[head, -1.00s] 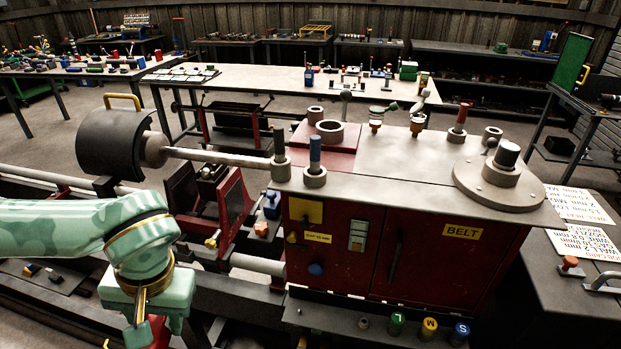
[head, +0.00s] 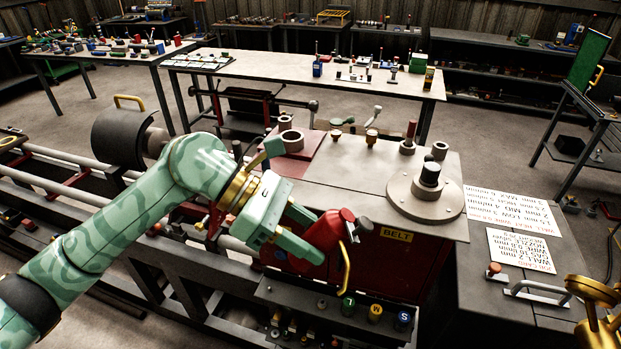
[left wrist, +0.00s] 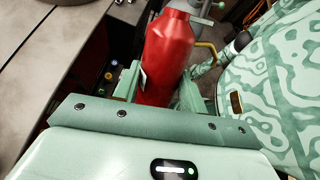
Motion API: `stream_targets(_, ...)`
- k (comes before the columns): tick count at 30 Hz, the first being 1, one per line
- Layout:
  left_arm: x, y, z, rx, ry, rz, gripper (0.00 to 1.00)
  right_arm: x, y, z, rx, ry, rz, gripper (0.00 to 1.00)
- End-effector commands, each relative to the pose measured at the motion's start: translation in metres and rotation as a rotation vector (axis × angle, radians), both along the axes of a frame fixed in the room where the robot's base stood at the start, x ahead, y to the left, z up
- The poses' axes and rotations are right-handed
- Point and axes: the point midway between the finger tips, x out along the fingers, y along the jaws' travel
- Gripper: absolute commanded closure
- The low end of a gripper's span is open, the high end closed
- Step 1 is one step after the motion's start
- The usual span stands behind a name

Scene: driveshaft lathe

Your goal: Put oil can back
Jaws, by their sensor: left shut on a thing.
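The oil can (head: 328,232) is red with a grey cap and a yellow handle. My left gripper (head: 300,232) is shut on it and holds it tilted in front of the red lathe cabinet, just above its lower front shelf. In the left wrist view the red can (left wrist: 168,60) sits between the two green fingers (left wrist: 160,88). My right gripper is not seen; only a gold part of mine shows at the lower right.
The lathe's grey top (head: 350,180) carries a round flange (head: 424,197) and several knobs. A shelf with several coloured caps (head: 375,312) lies below the can. A grey side bench (head: 530,300) with printed sheets (head: 524,251) stands at right. A long pale table (head: 300,72) stands behind.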

Motion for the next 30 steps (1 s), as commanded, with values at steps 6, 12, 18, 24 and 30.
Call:
stream_targets(6,0.032,0.026,0.079,-0.324,-0.094,0.585,0.88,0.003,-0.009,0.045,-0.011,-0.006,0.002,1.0)
stream_targets(12,0.065,0.091,0.114,-0.497,-0.252,0.92,0.88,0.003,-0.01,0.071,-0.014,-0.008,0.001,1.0)
stream_targets(18,0.081,0.105,0.112,-0.539,-0.301,0.996,0.88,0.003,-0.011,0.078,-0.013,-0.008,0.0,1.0)
stream_targets(24,0.116,0.064,0.088,-0.539,-0.299,0.995,0.88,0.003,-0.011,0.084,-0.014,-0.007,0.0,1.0)
stream_targets(30,0.147,0.03,0.046,-0.533,-0.303,0.994,0.88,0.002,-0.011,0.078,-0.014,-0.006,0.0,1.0)
